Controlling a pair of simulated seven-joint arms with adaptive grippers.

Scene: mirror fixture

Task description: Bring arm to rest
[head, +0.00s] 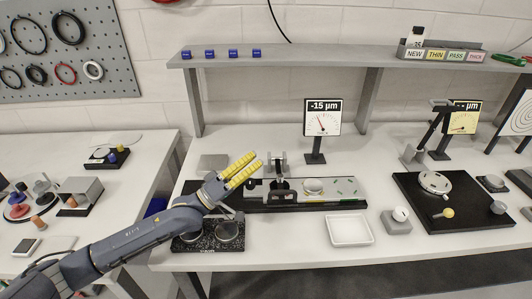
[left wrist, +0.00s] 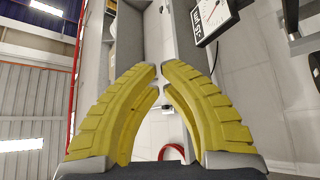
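My left arm comes in from the lower left in the head view. Its gripper (head: 257,159), with ridged yellow fingers, hangs in the air over the left part of the bench, pointing up and to the right. In the left wrist view the fingertips (left wrist: 159,70) come close together, with only a thin gap and nothing held between them. The mirror fixture (head: 285,197) on its black base stands to the right of the gripper. Its left end is partly behind the gripper and arm. My right gripper is not in view.
A dial reading -15 µm (head: 322,118) stands behind the fixture. A grey shelf (head: 305,62) with several blue blocks spans the back. A white tray (head: 350,230) lies in front, and a black plate (head: 410,208) lies right. A speckled block (head: 208,246) is beside my forearm.

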